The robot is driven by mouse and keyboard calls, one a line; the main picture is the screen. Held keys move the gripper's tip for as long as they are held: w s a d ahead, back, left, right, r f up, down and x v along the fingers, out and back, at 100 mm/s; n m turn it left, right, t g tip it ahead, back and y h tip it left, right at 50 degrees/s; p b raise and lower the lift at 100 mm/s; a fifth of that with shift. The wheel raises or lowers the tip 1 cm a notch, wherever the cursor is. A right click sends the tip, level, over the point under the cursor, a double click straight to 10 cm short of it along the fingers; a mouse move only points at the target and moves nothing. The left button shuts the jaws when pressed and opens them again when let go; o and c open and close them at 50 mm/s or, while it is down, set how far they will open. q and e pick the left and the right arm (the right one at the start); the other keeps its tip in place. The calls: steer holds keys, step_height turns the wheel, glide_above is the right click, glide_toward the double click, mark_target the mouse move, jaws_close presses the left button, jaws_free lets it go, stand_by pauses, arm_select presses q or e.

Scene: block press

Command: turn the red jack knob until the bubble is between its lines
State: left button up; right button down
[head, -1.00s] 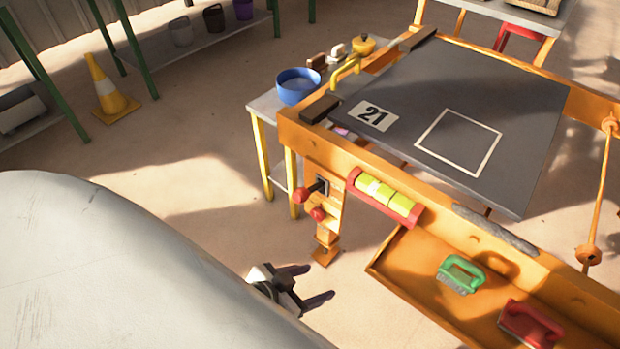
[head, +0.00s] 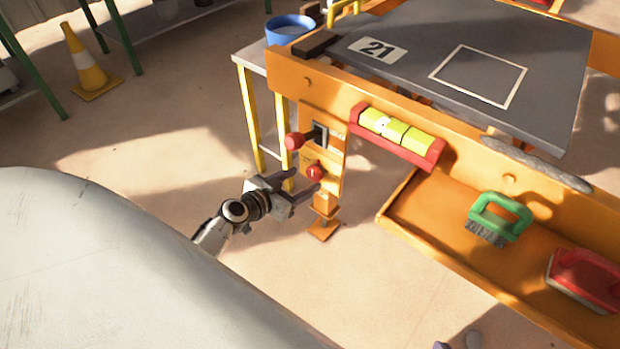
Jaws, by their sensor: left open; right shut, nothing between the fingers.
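The red jack knob (head: 315,172) sits low on the orange leg of the press. My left gripper (head: 304,182) is open, with its dark fingers reaching toward the knob from the left; I cannot tell if they touch it. The level (head: 436,154) is a red housing with a yellow-green vial on the front beam. A small pale spot, perhaps the bubble (head: 383,123), shows left of the vial's middle; its place against the lines is too small to tell. Only small dark tips, apparently my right gripper (head: 441,345), show at the bottom edge.
A red-balled lever (head: 294,141) sticks out just above the knob. A blue bowl (head: 290,30) stands behind.

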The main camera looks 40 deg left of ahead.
mark_target(312, 175)
arm_select(q)
steer(key=b+x, duration=0.1)
steer(key=x, duration=0.3)
steer(key=shift+w+f, duration=0.15)
steer(key=shift+w, duration=0.1)
arm_select(e)
steer(key=shift+w+a+r, duration=0.2)
steer(key=shift+a+r, duration=0.2)
steer(key=shift+r, duration=0.1)
arm_select(q)
steer(key=shift+c, duration=0.5)
steer(key=c, duration=0.9)
arm_select(e)
steer(key=shift+f, duration=0.1)
arm_select(q)
steer(key=shift+f, duration=0.1)
arm_select(e)
steer(key=shift+f+t+y, duration=0.15)
steer(key=shift+t+y, duration=0.15)
